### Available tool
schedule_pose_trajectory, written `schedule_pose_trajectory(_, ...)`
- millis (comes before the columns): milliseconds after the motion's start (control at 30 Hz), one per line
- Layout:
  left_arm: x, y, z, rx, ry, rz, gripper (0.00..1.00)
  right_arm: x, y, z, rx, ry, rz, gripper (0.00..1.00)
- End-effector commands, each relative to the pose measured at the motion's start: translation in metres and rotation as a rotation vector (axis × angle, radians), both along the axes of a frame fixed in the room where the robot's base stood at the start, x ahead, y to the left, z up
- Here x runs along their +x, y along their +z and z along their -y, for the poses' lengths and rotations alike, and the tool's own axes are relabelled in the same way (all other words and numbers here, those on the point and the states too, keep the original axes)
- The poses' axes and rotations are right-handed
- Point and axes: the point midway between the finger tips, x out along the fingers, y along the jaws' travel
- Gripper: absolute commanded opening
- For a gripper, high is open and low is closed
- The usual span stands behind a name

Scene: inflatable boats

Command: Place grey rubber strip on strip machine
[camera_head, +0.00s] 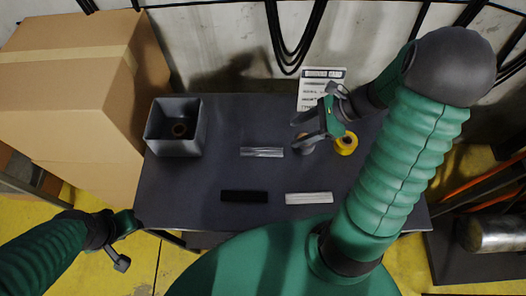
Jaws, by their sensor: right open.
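A grey strip (262,152) lies flat near the middle of the dark table. A black strip (244,196) and a whitish strip (309,198) lie nearer the front. My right gripper (304,131) is open above the table, to the right of the grey strip and apart from it. A pale round thing sits under its fingers, partly hidden. My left gripper (122,256) is low at the left, off the table's front left corner. Its fingers are too small to read. I cannot make out a strip machine.
A dark grey open bin (159,145) with a roll inside stands at the table's back left. A yellow roll (346,144) lies right of my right gripper. A printed sheet (309,92) stands at the back. Large cardboard boxes (75,125) stand left of the table (190,190).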

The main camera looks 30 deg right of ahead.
Motion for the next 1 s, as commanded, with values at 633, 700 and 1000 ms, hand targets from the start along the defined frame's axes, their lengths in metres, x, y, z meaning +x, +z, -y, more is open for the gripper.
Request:
schedule_pose_trajectory(633,0.000,-0.026,0.000,0.000,0.000,0.000,0.36,0.041,-0.095,-0.071,0.001,0.007,-0.002,0.55)
schedule_pose_trajectory(700,0.000,-0.028,0.000,0.000,0.000,0.000,0.36,0.045,-0.101,-0.077,-0.001,0.007,0.000,0.55)
schedule_pose_trajectory(1000,0.000,-0.027,0.000,0.000,0.000,0.000,0.36,0.047,-0.103,-0.081,-0.002,0.006,0.000,0.49)
